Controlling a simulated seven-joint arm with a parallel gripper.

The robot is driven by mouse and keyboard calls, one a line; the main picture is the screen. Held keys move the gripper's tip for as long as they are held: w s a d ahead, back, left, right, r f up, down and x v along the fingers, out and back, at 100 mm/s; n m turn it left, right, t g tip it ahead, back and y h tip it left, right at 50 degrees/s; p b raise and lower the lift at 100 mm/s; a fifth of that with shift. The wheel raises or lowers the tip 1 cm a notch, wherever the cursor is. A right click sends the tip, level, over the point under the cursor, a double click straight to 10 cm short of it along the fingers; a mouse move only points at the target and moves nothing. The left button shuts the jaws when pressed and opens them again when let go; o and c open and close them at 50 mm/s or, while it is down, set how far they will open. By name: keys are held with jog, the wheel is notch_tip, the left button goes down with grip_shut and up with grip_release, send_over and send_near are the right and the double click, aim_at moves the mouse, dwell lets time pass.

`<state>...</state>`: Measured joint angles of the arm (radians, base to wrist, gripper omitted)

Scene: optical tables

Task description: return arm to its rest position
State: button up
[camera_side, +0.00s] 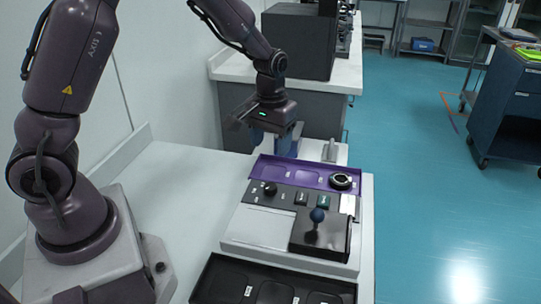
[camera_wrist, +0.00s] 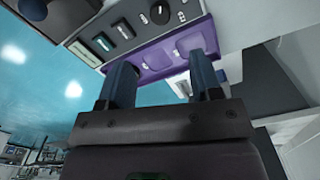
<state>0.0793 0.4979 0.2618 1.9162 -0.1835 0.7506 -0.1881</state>
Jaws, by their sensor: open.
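My gripper (camera_side: 274,143) is at the end of my dark arm, above the far side of the work table. Its two blue fingers point down and are apart, with nothing between them. In the wrist view my gripper (camera_wrist: 162,80) shows both fingers spread in front of a purple tray (camera_wrist: 152,54). The purple tray also shows in the side view (camera_side: 283,172), just below and in front of the fingers. The fingers appear clear of it, though the exact gap cannot be told.
A black tray (camera_side: 230,277) lies in front. A black box (camera_side: 299,42) stands behind. The table's left part is clear.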

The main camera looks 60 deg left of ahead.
jog(key=shift+r, duration=0.25)
jog(key=s+d+r+m+t, duration=0.2)
jog(key=s+r, duration=0.7)
jog(key=s+d+r+m+t, duration=0.3)
jog(key=s+r, duration=0.5)
jog(key=s, duration=0.1)
jog(key=shift+s+r+t, duration=0.3)
jog(key=shift+s+r, duration=0.05)
jog(key=shift+d, duration=0.1)
